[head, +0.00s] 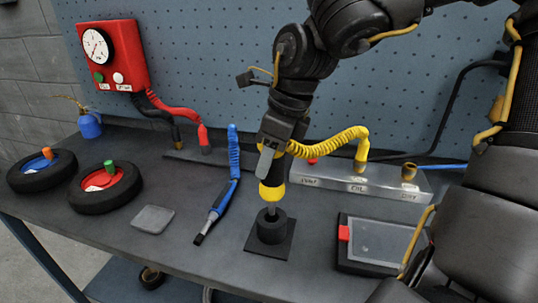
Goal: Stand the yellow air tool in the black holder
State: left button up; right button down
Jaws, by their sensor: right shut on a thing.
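My right gripper (268,170) hangs over the bench from the top right, shut on the yellow air tool (272,192). The tool points down, close to upright, with its narrow tip at the top of the black holder (271,232). I cannot tell how far the tip is inside the holder. The holder is a short black cylinder on a square black base. The tool's upper part is hidden by the gripper. A coiled yellow hose (335,142) runs right from the gripper area to a grey manifold (385,182). My left gripper is out of view.
A blue air tool (215,212) lies on the bench left of the holder. A grey pad (153,219), two black wheels (107,188) and a red gauge box (112,56) are further left. A dark tray (375,246) stands right of the holder. A pegboard closes the back.

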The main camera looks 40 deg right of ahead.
aim_at(269, 182)
jog(key=shift+f+b, duration=1)
jog(key=shift+b, duration=0.05)
jog(key=shift+f, duration=0.2)
jog(key=shift+f+b, duration=0.2)
jog(key=shift+b, duration=0.15)
jog(key=shift+f, duration=0.1)
jog(key=shift+f+b, duration=1.5)
jog(key=shift+b, duration=0.05)
jog(key=c, duration=0.8)
grip_release()
jog(key=shift+o, duration=0.3)
